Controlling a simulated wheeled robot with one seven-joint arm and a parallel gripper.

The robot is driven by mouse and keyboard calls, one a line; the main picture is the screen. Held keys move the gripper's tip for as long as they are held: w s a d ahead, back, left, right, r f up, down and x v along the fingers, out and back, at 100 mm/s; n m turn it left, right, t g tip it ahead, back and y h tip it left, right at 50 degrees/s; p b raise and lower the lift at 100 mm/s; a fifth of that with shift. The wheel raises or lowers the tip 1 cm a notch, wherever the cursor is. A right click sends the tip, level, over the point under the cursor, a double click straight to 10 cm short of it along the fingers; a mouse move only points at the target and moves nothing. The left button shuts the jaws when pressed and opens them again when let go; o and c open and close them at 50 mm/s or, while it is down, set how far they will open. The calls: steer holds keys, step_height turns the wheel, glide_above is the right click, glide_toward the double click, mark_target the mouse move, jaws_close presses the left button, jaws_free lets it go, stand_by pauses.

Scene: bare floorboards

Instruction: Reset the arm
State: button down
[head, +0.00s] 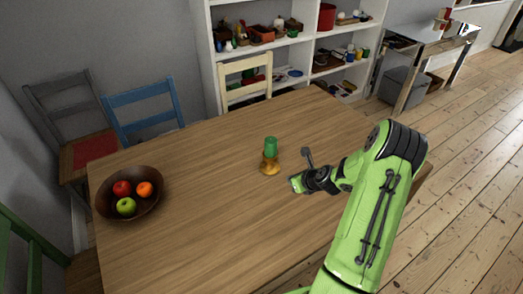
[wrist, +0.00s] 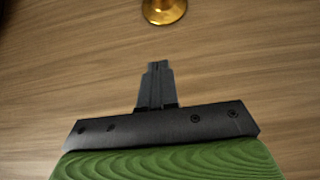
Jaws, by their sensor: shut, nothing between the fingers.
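My green arm (head: 372,215) reaches in over the right side of the wooden table (head: 215,220). My gripper (head: 297,184) is at the end of the arm, to the right of a gold stand (head: 270,164) with a green cup-like piece (head: 271,146) on top. In the wrist view my gripper (wrist: 158,70) is shut and empty above bare wood. The base of the gold stand (wrist: 163,10) shows at the top of that view, apart from the fingertips.
A dark bowl (head: 128,207) with two red or orange fruits and a green apple (head: 126,206) stands at the table's left. Blue (head: 143,104) and cream (head: 246,76) chairs and a white shelf (head: 205,60) line the back. The table's middle is mostly clear.

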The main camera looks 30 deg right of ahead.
steer(key=s+a+r+n+g, duration=0.3)
steer(key=a+r+n, duration=1.2)
steer(key=r+n, duration=0.2)
steer(key=s+a+r+n, duration=0.3)
steer(key=s+n, duration=0.3)
steer(key=s, duration=0.1)
steer(key=s+a+r+n, duration=0.3)
steer(key=s+n, duration=0.3)
steer(key=s, duration=0.1)
steer(key=s+a+r+n, duration=0.3)
steer(key=s+r+n, duration=0.1)
steer(key=s+n, duration=0.2)
steer(key=shift+s+a+n, duration=0.3)
steer(key=shift+s+a, duration=0.1)
steer(key=shift+s, duration=0.5)
